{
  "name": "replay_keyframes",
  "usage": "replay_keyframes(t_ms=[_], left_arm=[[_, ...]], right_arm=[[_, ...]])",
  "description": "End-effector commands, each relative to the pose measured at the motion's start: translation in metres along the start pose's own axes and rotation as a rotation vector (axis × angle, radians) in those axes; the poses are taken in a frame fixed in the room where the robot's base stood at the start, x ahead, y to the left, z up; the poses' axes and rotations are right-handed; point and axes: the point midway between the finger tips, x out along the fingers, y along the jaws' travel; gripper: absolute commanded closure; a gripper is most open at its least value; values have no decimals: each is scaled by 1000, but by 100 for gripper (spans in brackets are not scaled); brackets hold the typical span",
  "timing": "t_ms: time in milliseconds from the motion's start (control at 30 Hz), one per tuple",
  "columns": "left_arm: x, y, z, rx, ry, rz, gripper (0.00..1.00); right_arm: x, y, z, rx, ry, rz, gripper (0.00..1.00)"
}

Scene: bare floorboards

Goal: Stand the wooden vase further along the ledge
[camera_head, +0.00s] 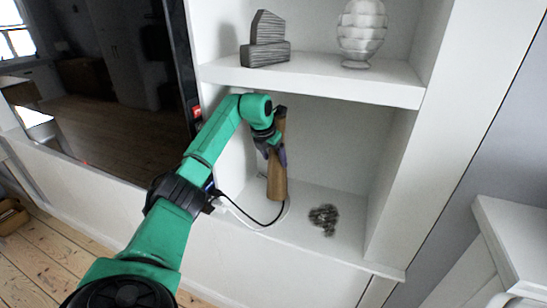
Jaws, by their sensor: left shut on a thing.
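The wooden vase (277,186) is tall, brown and narrow-necked. It stands close to upright at the left part of the lower ledge (340,245), inside a white shelf niche. My left gripper (277,150) reaches in from the left and is shut on the vase around its upper body. The fingers hide part of the vase there. Whether its base touches the ledge or hangs just above it is hard to tell. My right gripper is not in view.
A dark, rough clump (324,218) lies on the ledge right of the vase. A black cable (255,220) loops by its base. The upper shelf (330,82) holds a grey block ornament (266,42) and a ribbed white vase (362,32). A dark screen (110,90) stands left.

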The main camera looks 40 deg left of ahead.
Motion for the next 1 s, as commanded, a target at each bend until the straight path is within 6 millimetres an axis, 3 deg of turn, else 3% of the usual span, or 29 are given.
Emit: replay_keyframes(t_ms=[100, 200, 467, 500, 533, 833, 1000], left_arm=[[16, -1, -8, 1, 4, -1, 100], [24, 0, -11, 0, 0, 0, 100], [27, 0, -12, -1, -1, 0, 100], [28, -1, -13, -1, 2, 0, 14], [28, -1, -13, -1, 2, 0, 3], [26, -1, -12, -1, 1, 0, 0], [9, 1, -12, 0, -4, 3, 0]], right_arm=[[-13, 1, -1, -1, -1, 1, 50], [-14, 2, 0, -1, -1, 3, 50], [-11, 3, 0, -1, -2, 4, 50], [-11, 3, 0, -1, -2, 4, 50], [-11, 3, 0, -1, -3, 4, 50], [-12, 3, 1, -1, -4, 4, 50], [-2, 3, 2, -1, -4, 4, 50]])
